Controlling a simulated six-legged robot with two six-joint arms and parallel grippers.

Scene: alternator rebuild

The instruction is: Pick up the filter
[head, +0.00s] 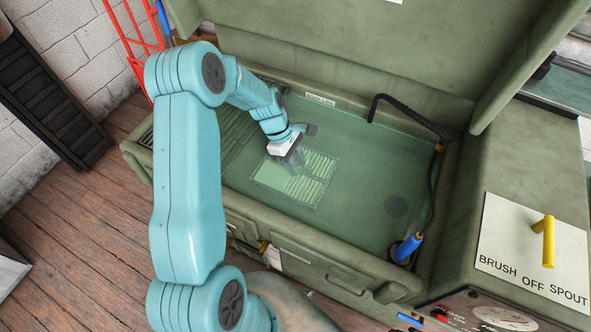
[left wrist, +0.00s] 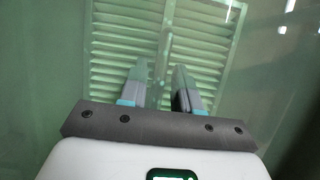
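The filter looks to be the pale green slatted panel (head: 288,184) lying under the greenish liquid in the wash tank. It has two rows of slats with a bar between them, and also shows in the left wrist view (left wrist: 205,48). My left gripper (head: 297,157) reaches down over the panel's upper part. In the left wrist view its two fingers (left wrist: 162,80) stand apart, one on each side of the line of the middle bar. I cannot tell whether they touch the bar. My right gripper is not in view.
The green tank (head: 300,258) has raised walls and an open lid (head: 340,40) behind. A black hose (head: 412,118) arches over the right side, and a blue-handled brush (head: 407,247) stands at the front right. A yellow lever (head: 547,242) sits on the right panel.

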